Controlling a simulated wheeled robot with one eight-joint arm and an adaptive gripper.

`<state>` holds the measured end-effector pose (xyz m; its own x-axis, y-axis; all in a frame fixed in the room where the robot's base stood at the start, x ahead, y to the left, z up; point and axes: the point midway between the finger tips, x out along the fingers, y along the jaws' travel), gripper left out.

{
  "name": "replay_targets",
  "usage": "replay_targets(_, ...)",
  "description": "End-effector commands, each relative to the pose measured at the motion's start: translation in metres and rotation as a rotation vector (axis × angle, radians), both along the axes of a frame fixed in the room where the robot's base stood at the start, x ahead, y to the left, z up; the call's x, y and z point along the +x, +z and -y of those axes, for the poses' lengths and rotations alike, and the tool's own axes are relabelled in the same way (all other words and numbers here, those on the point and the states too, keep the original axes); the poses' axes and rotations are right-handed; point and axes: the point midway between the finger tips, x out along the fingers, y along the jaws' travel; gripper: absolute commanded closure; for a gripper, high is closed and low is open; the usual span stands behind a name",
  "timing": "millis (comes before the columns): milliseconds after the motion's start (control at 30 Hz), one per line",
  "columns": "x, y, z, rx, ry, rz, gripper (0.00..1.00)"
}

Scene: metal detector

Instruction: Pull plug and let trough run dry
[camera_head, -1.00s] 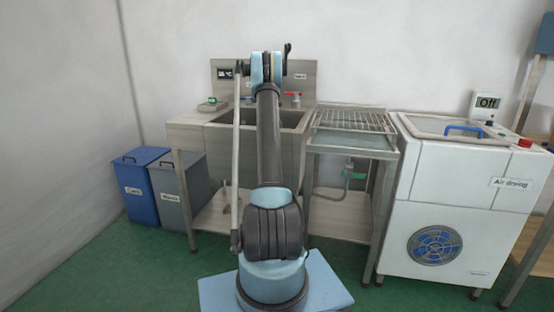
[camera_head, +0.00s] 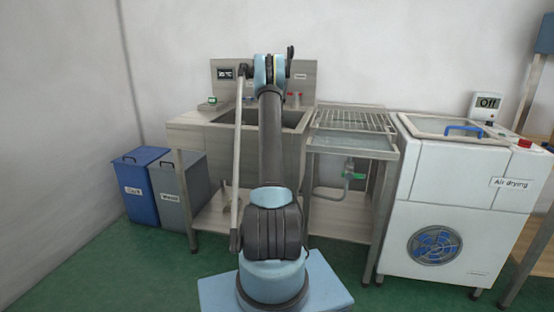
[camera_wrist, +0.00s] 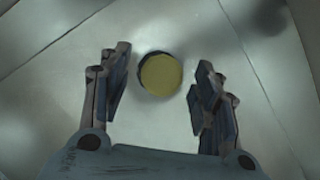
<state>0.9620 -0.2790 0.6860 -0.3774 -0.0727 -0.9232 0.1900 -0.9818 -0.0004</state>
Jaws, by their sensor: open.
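The plug is a round yellow disc (camera_wrist: 161,75) with a dark edge on the left, on the pale floor of the trough in the wrist view. My gripper (camera_wrist: 160,88) is open, with its two fingers on either side of the disc and apart from it. The height of the fingertips above the disc is hard to tell. The metal trough (camera_head: 293,118) is set in the bench behind my arm in the head view. My arm hides much of the trough, and the gripper and plug do not show there.
A wire rack (camera_head: 355,121) over a tray stands right of the trough, with a green-handled valve (camera_head: 352,171) beneath. A white air drying machine (camera_head: 445,200) stands further right. Blue (camera_head: 140,185) and grey bins (camera_head: 178,190) stand at left.

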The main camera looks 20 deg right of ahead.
Motion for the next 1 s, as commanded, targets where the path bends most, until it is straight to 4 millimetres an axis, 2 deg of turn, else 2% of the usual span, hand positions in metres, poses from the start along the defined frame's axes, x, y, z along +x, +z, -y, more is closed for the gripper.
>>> replay_targets(200, 0.0, 0.0, 0.0, 0.0, 0.0, 0.0, 0.48)
replay_targets(433, 0.0, 0.0, 0.0, 0.0, 0.0, 0.0, 1.0)
replay_targets(567, 0.0, 0.002, 0.0, 0.0, 0.0, 0.0, 1.0)
replay_targets(800, 0.0, 0.026, 0.0, -0.001, -0.001, 0.001, 1.0)
replay_targets(1000, 0.0, 0.027, 0.001, -0.001, -0.001, 0.001, 1.0)
